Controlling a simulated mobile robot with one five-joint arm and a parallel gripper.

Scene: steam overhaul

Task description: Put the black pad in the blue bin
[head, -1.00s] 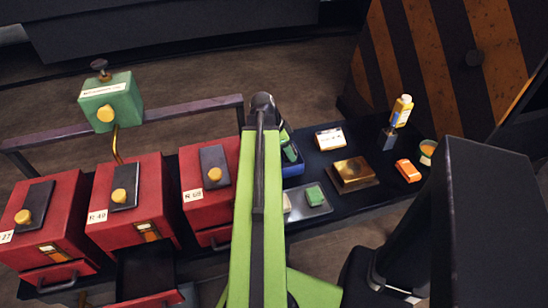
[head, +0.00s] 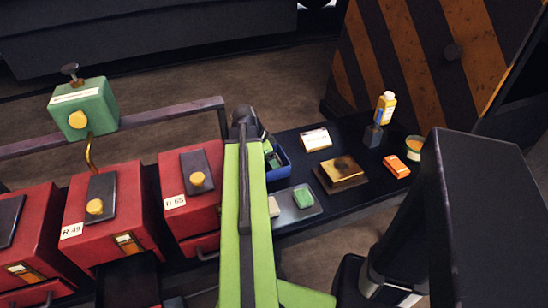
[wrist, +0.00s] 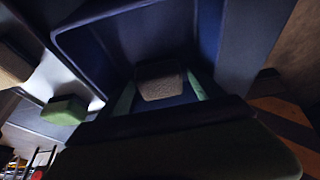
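The blue bin (head: 284,169) stands on the dark bench beside my arm, partly hidden by it. In the wrist view the bin (wrist: 85,45) fills the upper middle, with its walls around my fingers. My gripper (wrist: 160,85) points down into the bin, with a green finger on each side of the black pad (wrist: 160,76). The pad looks dark grey and textured, and both fingertips appear to touch its sides. The shadow makes it hard to see whether the pad touches the bin floor. In the head view my gripper (head: 270,154) is mostly hidden behind the arm.
A grey tray (head: 311,209) with a green block (head: 303,198) sits in front of the bin, near a beige block (head: 274,207). A brass box (head: 342,170), white-labelled box (head: 316,139), orange item (head: 397,167) and yellow bottle (head: 386,104) stand right. Red boxes (head: 115,215) stand left.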

